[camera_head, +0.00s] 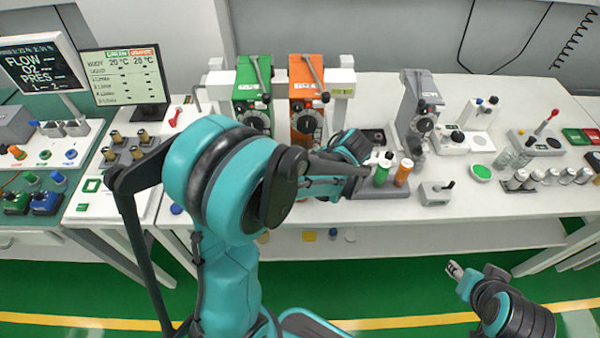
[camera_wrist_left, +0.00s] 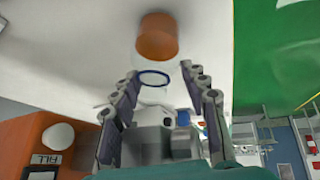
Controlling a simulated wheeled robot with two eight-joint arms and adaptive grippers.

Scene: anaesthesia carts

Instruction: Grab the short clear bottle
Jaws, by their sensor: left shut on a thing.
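My left gripper (camera_head: 366,170) reaches over the white table beside the green and orange cylinders. In the left wrist view, its two fingers (camera_wrist_left: 160,100) stand apart, shut on a see-through thing with a blue ring, which I take to be the short clear bottle (camera_wrist_left: 153,77). Its clear walls are faint, and the head view does not show it clearly behind my arm. An orange cylinder (camera_wrist_left: 157,37) stands just beyond it. My right gripper (camera_head: 456,270) is low over the floor at the lower right, away from the table; its jaw opening is too small to judge.
A green cylinder (camera_head: 381,173) and an orange one stand on a grey base. Green (camera_head: 253,95) and orange (camera_head: 306,98) vaporizer units stand behind my left arm. A grey unit (camera_head: 418,112) stands to the right. Bare tabletop lies in front.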

